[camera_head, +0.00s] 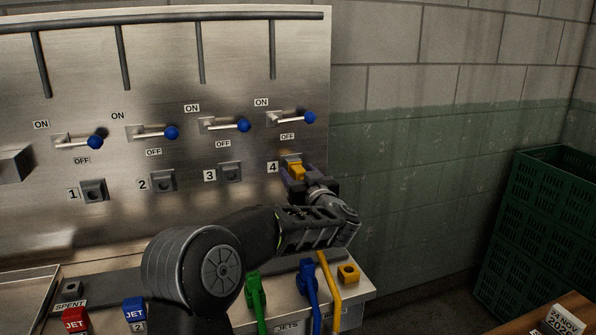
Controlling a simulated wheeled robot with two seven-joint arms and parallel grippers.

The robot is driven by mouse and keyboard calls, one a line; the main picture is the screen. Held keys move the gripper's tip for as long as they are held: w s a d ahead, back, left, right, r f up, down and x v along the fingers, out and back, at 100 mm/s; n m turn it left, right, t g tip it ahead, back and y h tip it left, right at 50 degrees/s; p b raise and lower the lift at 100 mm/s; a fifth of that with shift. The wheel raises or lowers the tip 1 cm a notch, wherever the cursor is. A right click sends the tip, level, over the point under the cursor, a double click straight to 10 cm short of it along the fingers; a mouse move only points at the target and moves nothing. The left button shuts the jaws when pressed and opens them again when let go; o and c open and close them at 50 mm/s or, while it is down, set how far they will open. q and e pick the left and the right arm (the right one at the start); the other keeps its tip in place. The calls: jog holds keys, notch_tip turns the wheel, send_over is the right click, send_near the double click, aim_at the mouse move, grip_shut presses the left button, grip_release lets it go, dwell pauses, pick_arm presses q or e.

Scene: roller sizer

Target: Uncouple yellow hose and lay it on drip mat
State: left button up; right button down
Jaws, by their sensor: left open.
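A yellow coupling (296,170) sits at port 4 on the steel panel, the port furthest right. My left gripper (303,181) is around or just in front of it, jaws open; the wrist hides part of the coupling and I cannot tell whether the fingers touch it. A yellow hose (329,288) shows below my forearm at the bench front; its link to the coupling is hidden. A dark flat strip (105,284) lies along the bench; I cannot tell whether it is the drip mat. My right gripper is not in view.
Ports 1 (93,190), 2 (163,181) and 3 (231,172) look empty. Blue-knobbed levers stand above the ports. A green hose (254,290), a blue hose (309,283) and a yellow block (348,273) are at the bench front. Green crates (545,225) stand right.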

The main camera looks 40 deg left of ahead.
aim_at(301, 177)
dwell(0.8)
pick_arm(q)
grip_shut()
dwell(0.5)
jog(key=shift+d, duration=0.1)
dwell(0.4)
jog(key=shift+v, duration=2.9)
